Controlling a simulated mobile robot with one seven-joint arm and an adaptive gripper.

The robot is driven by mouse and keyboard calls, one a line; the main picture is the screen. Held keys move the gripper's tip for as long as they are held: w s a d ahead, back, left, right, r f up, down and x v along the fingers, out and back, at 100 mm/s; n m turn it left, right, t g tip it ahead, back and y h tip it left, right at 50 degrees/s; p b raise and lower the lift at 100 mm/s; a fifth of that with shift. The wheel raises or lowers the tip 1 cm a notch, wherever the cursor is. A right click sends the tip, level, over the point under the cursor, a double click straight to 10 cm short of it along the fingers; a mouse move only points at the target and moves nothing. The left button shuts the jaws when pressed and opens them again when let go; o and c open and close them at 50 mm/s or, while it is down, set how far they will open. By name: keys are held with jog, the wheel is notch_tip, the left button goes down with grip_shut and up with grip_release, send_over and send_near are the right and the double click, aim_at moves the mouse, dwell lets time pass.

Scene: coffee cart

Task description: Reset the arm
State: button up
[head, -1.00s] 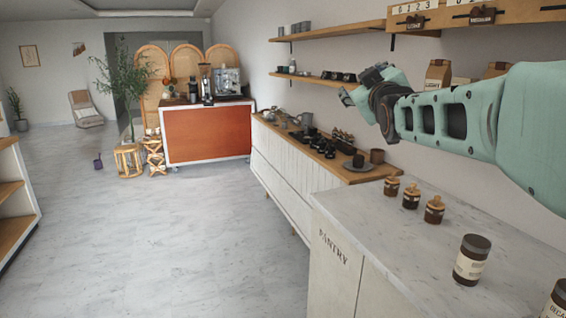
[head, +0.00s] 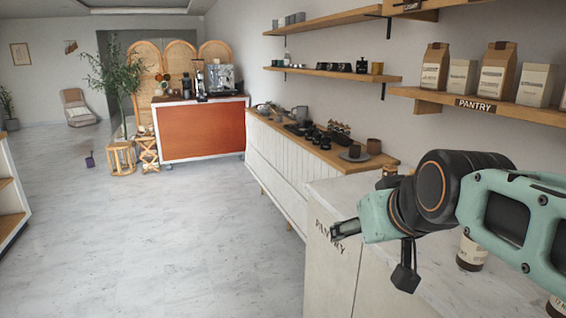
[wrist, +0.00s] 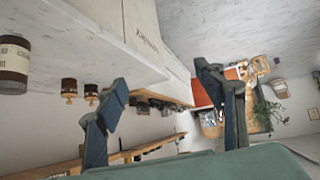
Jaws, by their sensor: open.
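My arm is pale green and black and reaches in from the right edge in the head view. My gripper (head: 344,230) is at its end, in front of the pantry counter's left edge, pointing left. In the wrist view its two dark fingers (wrist: 165,95) stand wide apart with nothing between them. The wrist view is upside down. My arm hides much of the counter top and most of the jars in the head view.
The marble pantry counter (head: 330,192) lies under and behind my arm. A dark-lidded jar (wrist: 14,65) and small jars show in the wrist view. A shelf (head: 450,101) with coffee bags is above. An orange cart (head: 203,130) stands far off.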

jog(key=s+f+m+g+h+b, duration=0.15)
jog(key=s+f+g, duration=0.25)
jog(key=s+f, duration=1)
notch_tip(320, 180, up, 26)
jog(key=p, duration=2.4)
jog(key=shift+w+a+y, duration=0.3)
jog(key=shift+w+y, duration=0.05)
jog(key=shift+w, duration=0.05)
